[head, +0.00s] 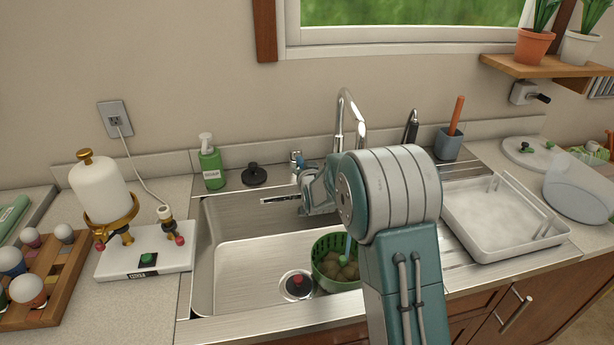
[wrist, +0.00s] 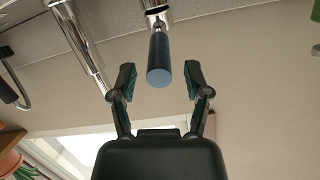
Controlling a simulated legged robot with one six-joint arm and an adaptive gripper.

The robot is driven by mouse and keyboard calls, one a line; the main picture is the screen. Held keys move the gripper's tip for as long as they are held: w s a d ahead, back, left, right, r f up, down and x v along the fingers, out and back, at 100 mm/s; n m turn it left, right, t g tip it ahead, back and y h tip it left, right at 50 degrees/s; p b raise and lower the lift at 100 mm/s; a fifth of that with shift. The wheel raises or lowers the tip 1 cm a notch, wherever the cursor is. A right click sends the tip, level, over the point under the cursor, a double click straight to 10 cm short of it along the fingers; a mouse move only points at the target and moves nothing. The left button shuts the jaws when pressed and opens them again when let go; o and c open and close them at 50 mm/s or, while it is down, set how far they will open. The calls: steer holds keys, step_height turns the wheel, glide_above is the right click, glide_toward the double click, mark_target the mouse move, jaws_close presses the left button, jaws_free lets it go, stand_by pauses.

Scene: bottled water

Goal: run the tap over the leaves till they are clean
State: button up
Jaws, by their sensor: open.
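A chrome tap (head: 350,108) stands behind the sink, its lower part hidden by my arm. In the wrist view, a blue-grey lever handle (wrist: 160,62) points between the two fingertips of my gripper (wrist: 158,80). The fingers are open with a gap on both sides of it. In the head view my gripper (head: 302,172) is left of the tap, partly hidden by my wrist. A green colander (head: 325,272) sits in the sink, holding brownish round lumps (head: 345,270); I see no clear leaves. A pale blue streak (head: 348,245) is above them, perhaps water.
The steel sink (head: 235,265) has a drain with a red-topped plug (head: 297,285). A green soap bottle (head: 210,163) and black stopper (head: 254,174) stand behind it. A white tray (head: 500,215) is at right; a white dispenser (head: 100,190) is at left.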

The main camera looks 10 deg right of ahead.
steer(key=v, duration=0.7)
steer(key=shift+s, duration=0.15)
stand_by(1.3)
jaws_close()
steer(key=w+a+r+n+g, duration=0.2)
steer(key=w+a+r+g, duration=0.15)
steer(key=w, duration=0.35)
step_height(320, 180, up, 10)
steer(key=n+g+h, duration=0.1)
steer(key=g+h, duration=0.1)
steer(key=g, duration=0.3)
glide_above(299, 159)
steer(key=a, duration=0.1)
step_height(299, 159, down, 9)
steer(key=shift+s+d+f, duration=0.1)
steer(key=shift+s+f, duration=0.15)
steer(key=shift+f, duration=0.35)
steer(key=shift+s+d+f, duration=0.1)
steer(key=shift+s+f, duration=0.2)
steer(key=shift+f, duration=0.35)
steer(key=shift+s+d+f, duration=0.1)
steer(key=shift+s+f, duration=0.15)
steer(key=shift+f, duration=0.35)
